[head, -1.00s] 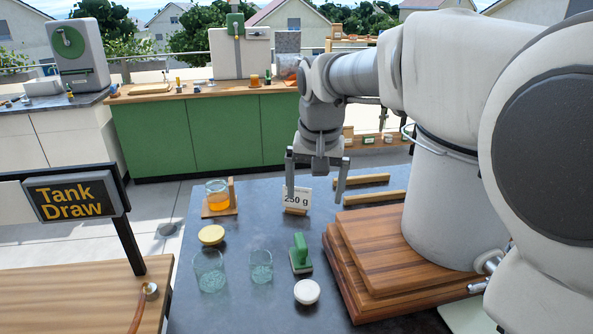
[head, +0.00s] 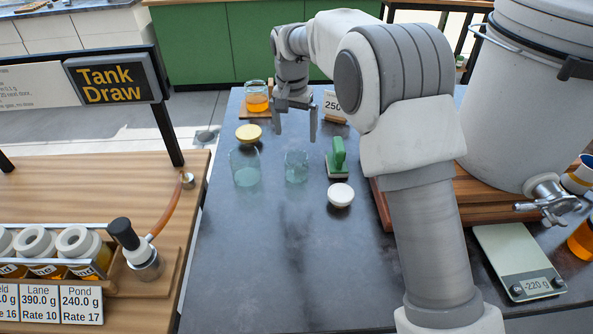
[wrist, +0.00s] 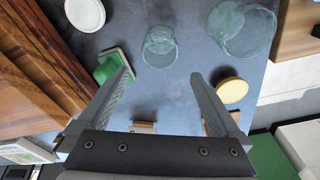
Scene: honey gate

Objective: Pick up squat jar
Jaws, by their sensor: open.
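Two clear, empty glass jars stand upright on the dark table. The wider one (head: 245,168) is on the left and also shows in the wrist view (wrist: 248,32). The narrower one (head: 296,167) is on its right and also shows in the wrist view (wrist: 159,47). I cannot tell for certain which is the squat jar. My gripper (head: 295,133) is open and empty, pointing down above the table, behind the narrower jar in the head view. In the wrist view the narrower jar lies just beyond the gap between my fingertips (wrist: 161,77).
A yellow lid (head: 249,133), a white lid (head: 340,195) and a green-handled block (head: 338,160) stand near the jars. An amber-filled jar (head: 257,97) stands behind. A large white bucket (head: 550,90) and a scale (head: 519,262) are at right. The table front is clear.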

